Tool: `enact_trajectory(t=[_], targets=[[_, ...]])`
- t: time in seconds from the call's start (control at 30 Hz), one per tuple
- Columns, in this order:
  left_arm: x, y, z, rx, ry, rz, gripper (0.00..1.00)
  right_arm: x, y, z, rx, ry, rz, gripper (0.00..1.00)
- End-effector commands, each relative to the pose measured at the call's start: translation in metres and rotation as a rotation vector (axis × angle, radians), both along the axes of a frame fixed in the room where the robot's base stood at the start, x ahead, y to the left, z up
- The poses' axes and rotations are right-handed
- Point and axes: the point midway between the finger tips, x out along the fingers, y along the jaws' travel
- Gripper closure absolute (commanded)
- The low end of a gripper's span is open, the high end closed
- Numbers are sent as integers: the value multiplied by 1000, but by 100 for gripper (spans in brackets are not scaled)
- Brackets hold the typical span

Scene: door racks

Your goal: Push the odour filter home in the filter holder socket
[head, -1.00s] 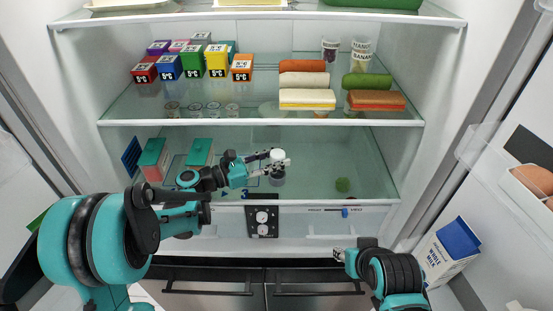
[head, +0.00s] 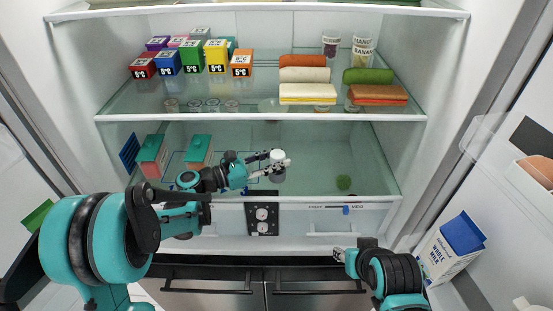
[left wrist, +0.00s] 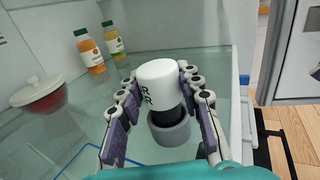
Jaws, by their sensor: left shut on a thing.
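The odour filter (left wrist: 158,84) has a white cap with dark lettering and a black lower body. It also shows in the head view (head: 277,156). My left gripper (head: 272,160) is shut on it, with one finger on each side of it in the left wrist view (left wrist: 158,95). The filter holder socket (left wrist: 169,131) is a grey ring on the glass shelf under the filter. The filter's black body reaches the socket's mouth; how deep it sits is hidden. My right gripper (head: 339,255) is low in front of the fridge, away from the filter; its fingers are too small to read.
The upper shelf (head: 260,117) is close above my left arm. A red lidded bowl (left wrist: 38,96) and bottles (left wrist: 90,52) show in the wrist view.

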Motion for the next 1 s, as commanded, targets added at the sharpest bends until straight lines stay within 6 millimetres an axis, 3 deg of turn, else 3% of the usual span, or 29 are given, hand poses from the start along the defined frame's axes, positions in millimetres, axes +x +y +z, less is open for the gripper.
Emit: enact_trajectory(t=[0.83,0.87,0.93,1.0], targets=[[0,0,-22,0,0,0,94,0,0,-20,0,0,0,60],[0,0,-21,0,0,0,57,0,0,-19,0,0,0,60],[0,0,-21,0,0,0,41,0,0,-18,0,0,0,60],[0,0,-21,0,0,0,41,0,0,-18,0,0,0,60]])
